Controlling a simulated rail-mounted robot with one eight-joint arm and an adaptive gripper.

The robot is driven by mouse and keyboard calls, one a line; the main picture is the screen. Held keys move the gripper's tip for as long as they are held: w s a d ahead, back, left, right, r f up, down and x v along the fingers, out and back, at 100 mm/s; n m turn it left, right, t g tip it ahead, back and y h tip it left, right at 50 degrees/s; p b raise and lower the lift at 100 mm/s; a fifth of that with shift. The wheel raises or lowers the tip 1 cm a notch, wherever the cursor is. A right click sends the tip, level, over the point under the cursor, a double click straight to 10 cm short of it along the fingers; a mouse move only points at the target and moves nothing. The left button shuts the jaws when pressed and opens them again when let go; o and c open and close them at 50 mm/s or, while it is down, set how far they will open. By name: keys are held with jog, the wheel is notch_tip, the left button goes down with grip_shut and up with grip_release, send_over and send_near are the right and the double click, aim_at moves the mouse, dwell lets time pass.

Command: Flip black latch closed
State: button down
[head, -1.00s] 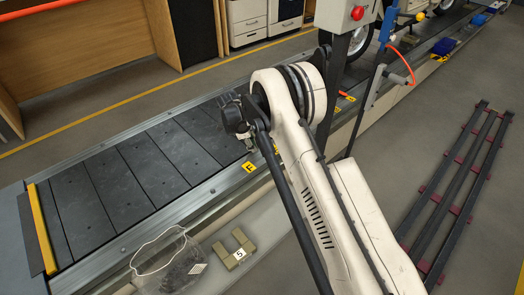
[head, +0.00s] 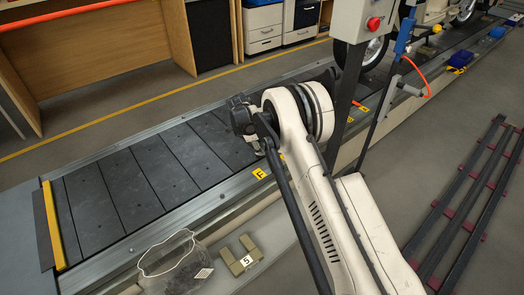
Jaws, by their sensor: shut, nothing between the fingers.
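My gripper (head: 256,145) shows only in small part, below the dark wrist joint at the end of my white arm. It is over the near edge of the slat conveyor (head: 127,188), close to a yellow label marked F (head: 260,173). It is shut with nothing held, and its fingertips are largely hidden by the wrist and arm. I cannot make out the black latch in this view. Whether the gripper touches anything is hidden.
A grey post with a red button (head: 374,23) rises right of my arm. A dark rack (head: 463,205) lies on the floor at right.

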jog(key=shift+s+a, duration=0.3)
jog(key=s+d, duration=0.2)
jog(key=s, duration=0.1)
jog(key=shift+r, duration=0.4)
jog(key=w+a+r+p, duration=0.1)
jog(key=w+r+p, duration=0.2)
jog(key=r, duration=0.6)
jog(key=shift+r+p, duration=0.15)
jog(key=shift+p, duration=0.25)
jog(key=shift+w+r, duration=0.1)
